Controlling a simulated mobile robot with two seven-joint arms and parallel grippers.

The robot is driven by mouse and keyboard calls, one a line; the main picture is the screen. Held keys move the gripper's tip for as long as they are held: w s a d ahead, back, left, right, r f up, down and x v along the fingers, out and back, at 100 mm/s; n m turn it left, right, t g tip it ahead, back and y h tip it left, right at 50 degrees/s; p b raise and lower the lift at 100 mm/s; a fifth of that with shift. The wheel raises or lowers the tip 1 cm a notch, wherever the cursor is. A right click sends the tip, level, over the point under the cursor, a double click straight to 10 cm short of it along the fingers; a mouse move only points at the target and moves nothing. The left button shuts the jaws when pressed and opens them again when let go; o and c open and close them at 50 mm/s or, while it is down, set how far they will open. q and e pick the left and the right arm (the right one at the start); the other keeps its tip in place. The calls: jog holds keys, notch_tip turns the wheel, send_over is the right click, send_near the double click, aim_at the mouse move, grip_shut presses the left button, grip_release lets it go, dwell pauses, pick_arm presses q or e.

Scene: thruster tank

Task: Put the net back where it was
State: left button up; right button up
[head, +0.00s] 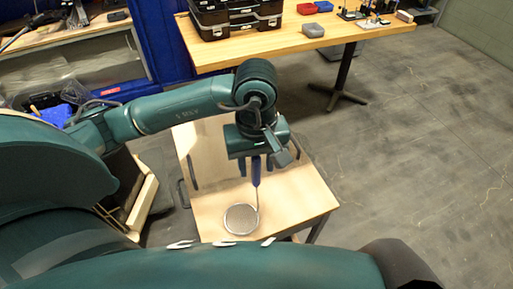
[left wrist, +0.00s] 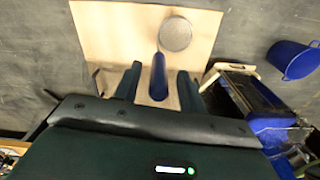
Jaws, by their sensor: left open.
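The net has a round grey mesh head (head: 241,219) and a blue handle (head: 256,172), and it lies on a small light-wood table (head: 305,195). The mesh is near the table's front edge. My left gripper (head: 256,166) points down over the table with its fingers apart, one on each side of the handle. In the left wrist view the handle (left wrist: 158,78) runs between the two open fingers (left wrist: 158,86), with a gap visible on both sides, and the mesh (left wrist: 175,34) is beyond them. My right gripper is not in view.
A long wooden workbench (head: 340,38) with a black toolbox (head: 235,18) and small bins stands behind. A blue bucket (left wrist: 293,60) is on the floor in the left wrist view. A wooden crate-like piece (head: 140,205) is left of the small table. Floor at right is clear.

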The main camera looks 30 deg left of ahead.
pick_arm(q)
notch_tip(320, 180, up, 11)
jog(key=shift+f+b, duration=0.2)
jog(key=shift+b, duration=0.1)
jog(key=shift+r, duration=0.75)
